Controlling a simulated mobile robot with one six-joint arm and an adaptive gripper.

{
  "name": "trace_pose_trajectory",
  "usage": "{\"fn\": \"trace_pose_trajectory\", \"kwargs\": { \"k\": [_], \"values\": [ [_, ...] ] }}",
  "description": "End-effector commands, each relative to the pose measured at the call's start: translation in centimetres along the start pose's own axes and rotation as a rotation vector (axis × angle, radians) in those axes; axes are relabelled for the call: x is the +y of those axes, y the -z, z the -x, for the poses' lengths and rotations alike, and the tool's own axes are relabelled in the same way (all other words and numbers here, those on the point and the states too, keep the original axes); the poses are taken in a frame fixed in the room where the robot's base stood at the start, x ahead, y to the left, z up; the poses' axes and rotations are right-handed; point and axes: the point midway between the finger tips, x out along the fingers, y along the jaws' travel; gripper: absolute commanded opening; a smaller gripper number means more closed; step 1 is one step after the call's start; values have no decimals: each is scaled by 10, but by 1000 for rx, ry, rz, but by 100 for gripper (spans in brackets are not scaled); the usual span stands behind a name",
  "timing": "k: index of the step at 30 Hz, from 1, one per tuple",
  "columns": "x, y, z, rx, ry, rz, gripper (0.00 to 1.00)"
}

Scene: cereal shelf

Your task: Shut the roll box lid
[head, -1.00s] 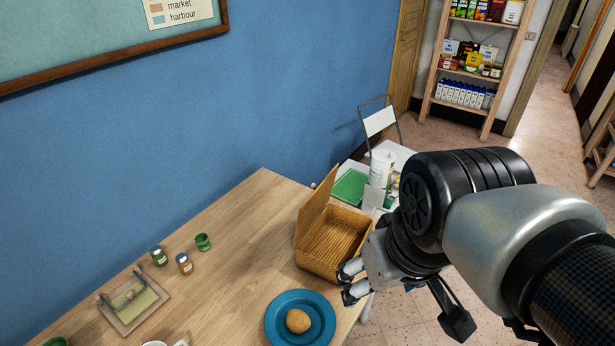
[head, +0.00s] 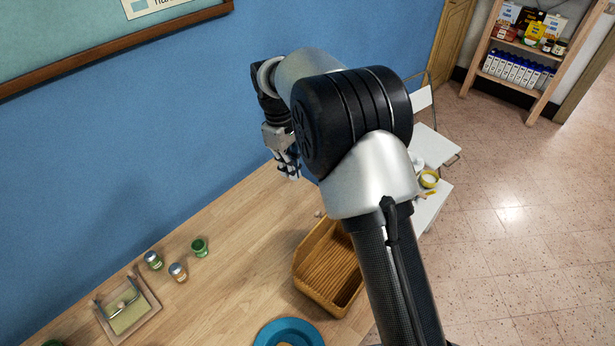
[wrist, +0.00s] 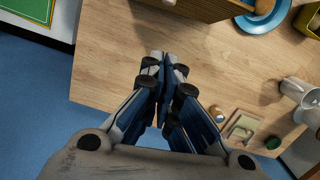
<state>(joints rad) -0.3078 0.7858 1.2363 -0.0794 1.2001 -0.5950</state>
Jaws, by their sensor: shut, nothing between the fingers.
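The roll box (head: 341,287) is a tan slatted wooden box near the right end of the table. It is open, and its slatted inside shows in the head view. Its raised lid (head: 316,237) is on the wall side, seen at a steep angle; my arm hides the box's right part. In the wrist view a slatted brown part of the box (wrist: 190,8) shows at the top edge. My gripper (head: 289,172) is shut and empty, pointing down near the table's wall-side edge, beyond the box. In the wrist view its fingertips (wrist: 165,72) are together, apart from the box.
A blue plate (head: 285,333) stands beside the box in front. Small jars (head: 178,271), a green cup (head: 200,247) and a tray (head: 128,308) stand farther left. The blue wall (head: 130,150) is close to my gripper. Bare table lies between the jars and the box.

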Motion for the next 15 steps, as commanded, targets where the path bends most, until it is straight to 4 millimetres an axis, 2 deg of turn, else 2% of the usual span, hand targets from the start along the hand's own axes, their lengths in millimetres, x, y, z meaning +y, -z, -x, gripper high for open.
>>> {"fn": "trace_pose_trajectory", "kwargs": {
  "k": [8,15],
  "values": [
    [-1,4,-29,-10,5,17,0],
    [-1,4,-80,-10,5,16,0]
  ]
}}
